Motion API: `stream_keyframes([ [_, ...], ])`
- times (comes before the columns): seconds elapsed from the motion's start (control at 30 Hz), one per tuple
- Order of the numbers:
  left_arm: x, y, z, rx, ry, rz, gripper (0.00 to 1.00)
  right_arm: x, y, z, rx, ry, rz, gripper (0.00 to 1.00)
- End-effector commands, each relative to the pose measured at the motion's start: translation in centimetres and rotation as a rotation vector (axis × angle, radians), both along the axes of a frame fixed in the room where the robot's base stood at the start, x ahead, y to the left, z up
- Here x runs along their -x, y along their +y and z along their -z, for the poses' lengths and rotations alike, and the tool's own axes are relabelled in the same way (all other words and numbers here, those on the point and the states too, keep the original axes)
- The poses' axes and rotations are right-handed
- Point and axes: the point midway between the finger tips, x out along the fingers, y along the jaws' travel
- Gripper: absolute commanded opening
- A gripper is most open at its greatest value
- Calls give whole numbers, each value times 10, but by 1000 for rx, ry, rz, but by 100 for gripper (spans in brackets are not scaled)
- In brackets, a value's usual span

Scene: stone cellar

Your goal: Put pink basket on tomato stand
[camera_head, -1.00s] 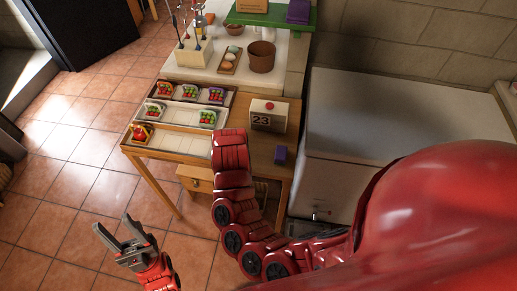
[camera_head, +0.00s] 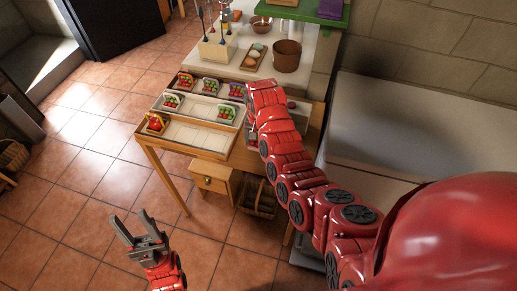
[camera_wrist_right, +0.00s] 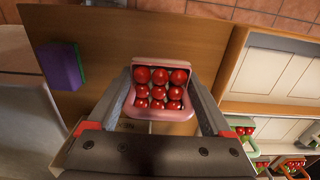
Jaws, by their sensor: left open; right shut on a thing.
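The pink basket (camera_wrist_right: 160,114), filled with red tomatoes, is between the fingers of my right gripper (camera_wrist_right: 160,82) in the right wrist view, and the gripper is shut on it. In the head view my right arm hides that gripper and the basket. The tomato stand (camera_head: 198,134) is a stepped wooden tray with pale panels on the wooden table, left of my right arm. Several coloured baskets stand on its steps, with bare panels in the front rows. The stand also shows at the right of the right wrist view (camera_wrist_right: 272,72). My left gripper (camera_head: 138,228) is open and empty above the floor.
A purple box (camera_wrist_right: 60,66) lies on the wooden table (camera_wrist_right: 105,28) beside the held basket. Behind the stand, a counter holds a brown pot (camera_head: 287,57) and an egg tray (camera_head: 253,57). A white chest (camera_head: 410,130) stands at the right. Tiled floor lies left of the table.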

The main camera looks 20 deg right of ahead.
Motion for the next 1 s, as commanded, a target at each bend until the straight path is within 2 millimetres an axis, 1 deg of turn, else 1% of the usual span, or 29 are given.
stream_keyframes([
  [0.13,0,0,-2,0,0,0,50,-1,-1,1,-1,5,1,27],
  [0.27,0,0,-9,0,0,0,50,-1,-2,7,0,6,1,27],
  [0.37,0,0,-18,0,0,0,50,0,-2,17,0,9,1,27],
  [0.5,0,0,-24,0,0,0,50,-1,-1,31,-1,8,-1,27],
  [0.6,0,0,-25,0,0,0,50,-1,-1,36,-1,5,1,27],
  [0.83,0,0,-23,0,0,0,50,-1,-1,37,-1,3,1,27],
  [0.93,0,0,-19,0,0,0,50,-1,-1,41,-1,3,0,27],
  [0.97,0,0,-19,0,0,0,50,-1,-1,41,-1,3,0,86],
  [1.0,0,0,-21,0,0,0,50,-1,-1,40,-1,3,0,93],
])
